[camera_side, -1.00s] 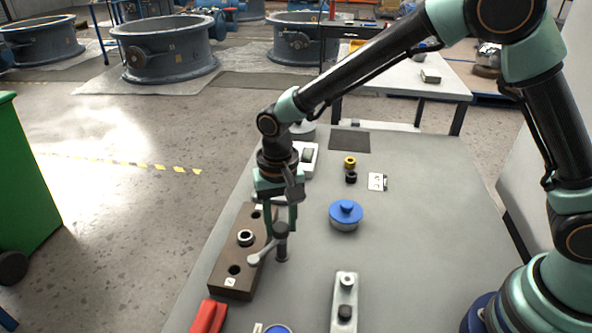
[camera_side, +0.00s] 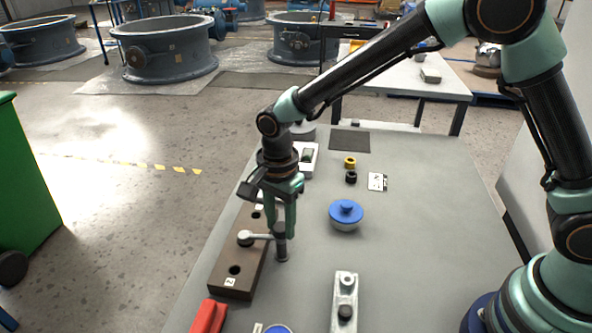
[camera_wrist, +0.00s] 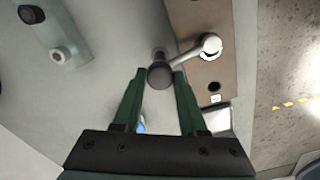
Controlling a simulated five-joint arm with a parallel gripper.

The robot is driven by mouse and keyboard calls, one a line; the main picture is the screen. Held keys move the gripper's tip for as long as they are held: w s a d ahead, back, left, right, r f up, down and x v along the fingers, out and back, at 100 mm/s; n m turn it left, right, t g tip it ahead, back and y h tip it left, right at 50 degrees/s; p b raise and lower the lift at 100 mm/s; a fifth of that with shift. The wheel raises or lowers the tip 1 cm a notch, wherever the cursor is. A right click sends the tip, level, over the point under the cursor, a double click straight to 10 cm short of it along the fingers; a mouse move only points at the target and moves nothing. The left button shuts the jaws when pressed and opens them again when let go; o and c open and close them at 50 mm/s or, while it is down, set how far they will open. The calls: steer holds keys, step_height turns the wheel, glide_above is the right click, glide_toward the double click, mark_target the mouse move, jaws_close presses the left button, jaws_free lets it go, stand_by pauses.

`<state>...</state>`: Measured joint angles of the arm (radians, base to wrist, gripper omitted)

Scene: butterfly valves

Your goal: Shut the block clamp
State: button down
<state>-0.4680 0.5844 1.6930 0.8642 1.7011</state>
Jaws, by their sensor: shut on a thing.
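The brown block (camera_side: 243,270) lies along the left of the table, with dark holes and a white label on top. A grey lever (camera_side: 262,237) with a dark upright handle (camera_side: 281,248) reaches left over the block. The lever's round end (camera_side: 245,239) covers the block's pale ring; the wrist view shows this end (camera_wrist: 210,45) with a white rim below it. I cannot tell whether it is seated. My gripper (camera_side: 283,232) is shut on the dark handle, just right of the block. In the wrist view, my fingers (camera_wrist: 160,75) flank the handle top (camera_wrist: 160,74).
A blue-topped round pot (camera_side: 346,215) stands to the right. A silver bar with a dark knob (camera_side: 344,302) lies at the front, and a red object (camera_side: 209,316) is at front left. The table's middle right is clear.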

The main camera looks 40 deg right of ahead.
mark_target(280, 226)
steer(key=shift+r+m, duration=0.1)
steer(key=shift+m, duration=0.8)
steer(key=shift+c, duration=2.2)
jaws_free()
steer(key=shift+r, duration=0.1)
step_height(280, 226, up, 12)
